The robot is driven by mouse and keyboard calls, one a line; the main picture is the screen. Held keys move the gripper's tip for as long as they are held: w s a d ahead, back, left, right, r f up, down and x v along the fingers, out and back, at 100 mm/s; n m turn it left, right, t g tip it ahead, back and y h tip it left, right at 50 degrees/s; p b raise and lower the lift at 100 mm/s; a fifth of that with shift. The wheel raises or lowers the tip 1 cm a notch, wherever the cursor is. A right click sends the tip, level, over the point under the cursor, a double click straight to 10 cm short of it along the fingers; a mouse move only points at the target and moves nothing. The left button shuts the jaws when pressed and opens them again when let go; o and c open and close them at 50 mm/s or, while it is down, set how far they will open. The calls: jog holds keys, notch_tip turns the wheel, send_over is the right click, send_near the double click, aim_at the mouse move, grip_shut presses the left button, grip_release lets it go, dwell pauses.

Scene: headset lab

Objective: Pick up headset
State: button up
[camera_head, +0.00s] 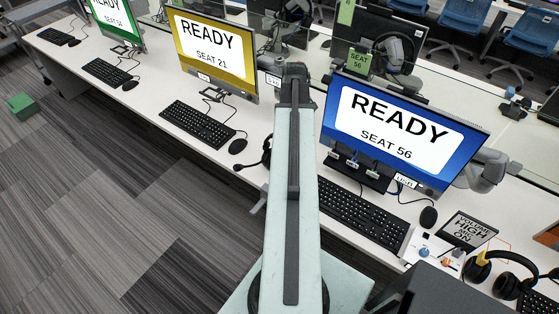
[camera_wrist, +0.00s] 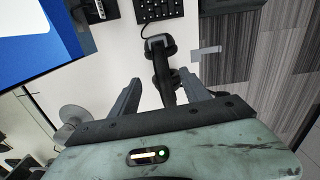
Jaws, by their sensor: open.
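A black headset (camera_wrist: 158,46) lies on the white desk in the wrist view, ahead of my gripper (camera_wrist: 160,78). The gripper's two fingers are open, and part of the headset shows in the gap between them. I cannot tell whether they touch it. In the head view, a black headset with a microphone boom (camera_head: 265,152) lies left of my arm, partly hidden by it. It appears to be the same one. The fingers cannot be made out in the head view.
A blue monitor (camera_head: 400,130) and a keyboard (camera_head: 362,213) are right of my arm. A yellow monitor (camera_head: 212,52) stands left. Another headset (camera_head: 508,267) lies at front right; one hangs at the back (camera_head: 393,50). Carpeted floor (camera_head: 120,190) is open at left.

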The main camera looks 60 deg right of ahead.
notch_tip(320, 180, down, 8)
jog(key=b, duration=0.7)
jog(key=shift+s+a+b, duration=0.15)
jog(key=shift+b, duration=0.15)
jog(key=shift+r, duration=0.15)
grip_shut()
dwell(0.7)
